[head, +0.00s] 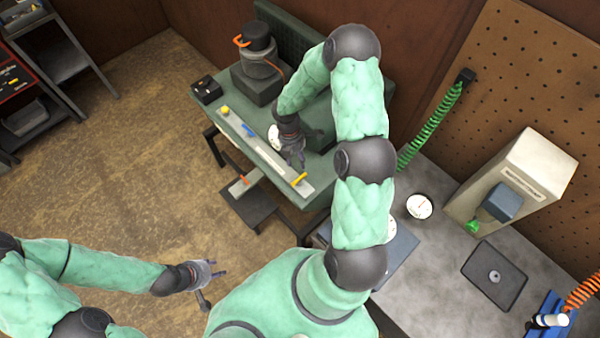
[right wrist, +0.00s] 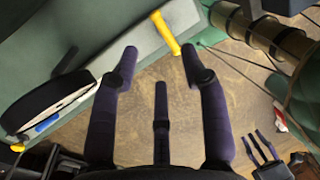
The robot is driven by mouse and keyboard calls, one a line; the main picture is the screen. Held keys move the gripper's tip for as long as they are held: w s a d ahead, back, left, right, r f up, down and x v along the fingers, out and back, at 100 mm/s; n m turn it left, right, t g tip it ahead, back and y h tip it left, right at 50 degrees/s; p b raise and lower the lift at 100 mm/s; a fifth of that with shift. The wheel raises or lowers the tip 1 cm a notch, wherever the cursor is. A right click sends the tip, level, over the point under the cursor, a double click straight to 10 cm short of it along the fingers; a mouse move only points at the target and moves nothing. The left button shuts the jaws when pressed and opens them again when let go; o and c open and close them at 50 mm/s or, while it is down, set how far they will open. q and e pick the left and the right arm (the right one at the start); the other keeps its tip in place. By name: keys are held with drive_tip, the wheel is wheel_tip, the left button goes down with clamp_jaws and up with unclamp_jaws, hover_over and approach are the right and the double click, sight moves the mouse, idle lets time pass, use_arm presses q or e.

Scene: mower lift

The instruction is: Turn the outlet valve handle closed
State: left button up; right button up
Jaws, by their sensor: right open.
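A yellow bar handle (head: 299,179) sits at the near right end of a pale strip (head: 265,154) along the green bench's front edge. A blue handle (head: 248,130) is further along the strip. No label tells which is the outlet valve handle. My right gripper (head: 297,163) is open and empty above the strip, close to the yellow handle. In the right wrist view the yellow handle (right wrist: 165,33) lies just beyond and between the spread fingertips (right wrist: 160,52), apparently not touching. My left gripper (head: 219,268) is open and empty, low at left, away from the bench.
A round white gauge (head: 274,139) stands beside the strip. A dark motor-like unit (head: 258,62) stands on the bench's far end. A grey table (head: 440,245) with another gauge (head: 419,206) and a beige box (head: 520,180) is at right. The floor (head: 110,170) at left is clear.

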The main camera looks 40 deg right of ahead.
sight(299, 180)
drive_tip(key=f, duration=0.3)
drive_tip(key=s+f, duration=0.1)
drive_tip(key=f, duration=0.2)
drive_tip(key=s+f, duration=0.1)
drive_tip(key=f, duration=0.2)
drive_tip(key=shift+f, duration=0.3)
clamp_jaws()
